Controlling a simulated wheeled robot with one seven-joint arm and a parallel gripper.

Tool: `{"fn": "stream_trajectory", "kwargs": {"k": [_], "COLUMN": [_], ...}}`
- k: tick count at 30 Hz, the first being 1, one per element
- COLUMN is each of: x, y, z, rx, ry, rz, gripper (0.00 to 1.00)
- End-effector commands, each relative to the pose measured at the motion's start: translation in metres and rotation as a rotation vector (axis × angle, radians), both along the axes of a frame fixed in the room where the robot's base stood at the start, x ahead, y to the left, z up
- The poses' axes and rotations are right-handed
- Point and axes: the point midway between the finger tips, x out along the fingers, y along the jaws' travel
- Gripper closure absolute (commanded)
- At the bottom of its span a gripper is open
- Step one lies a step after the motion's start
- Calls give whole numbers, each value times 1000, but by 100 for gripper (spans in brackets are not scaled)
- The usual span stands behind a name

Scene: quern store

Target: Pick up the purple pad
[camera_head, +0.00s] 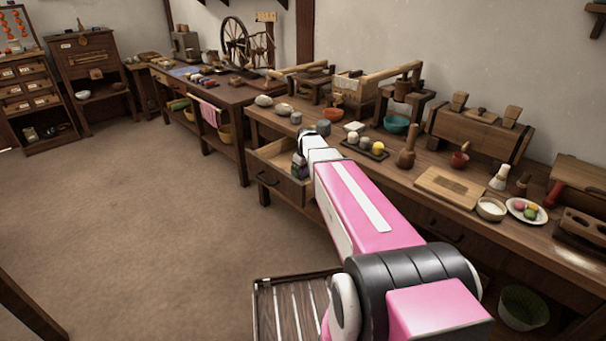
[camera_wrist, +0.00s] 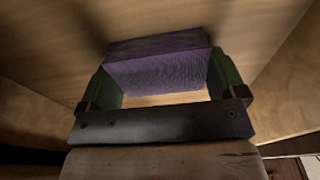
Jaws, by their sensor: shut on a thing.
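The purple pad (camera_wrist: 158,73) is a block with a ribbed face, seen in the wrist view inside a wooden drawer. My gripper (camera_wrist: 163,78) has its green fingers on the pad's left and right sides and is shut on it. Whether the pad touches the drawer floor (camera_wrist: 50,40) or is just above it, I cannot tell. In the head view my gripper (camera_head: 299,166) points down into the open drawer (camera_head: 277,187) of the workbench. The pad is hidden in that view.
The drawer's walls stand close around my gripper. On the bench (camera_head: 395,172) above are a dark tray with small round items (camera_head: 365,145), a wooden pestle (camera_head: 407,148), a cutting board (camera_head: 450,187) and stones (camera_head: 284,109). The floor (camera_head: 130,220) to the left is clear.

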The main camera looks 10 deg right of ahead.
Motion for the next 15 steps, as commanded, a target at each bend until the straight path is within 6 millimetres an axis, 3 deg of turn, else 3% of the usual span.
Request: {"fn": "stream_trajectory", "kwargs": {"k": [7,15], "x": [0,0], "y": [0,0], "z": [11,56], "rx": [0,0], "ry": [-2,-2], "rz": [0,0], "gripper": [37,37]}}
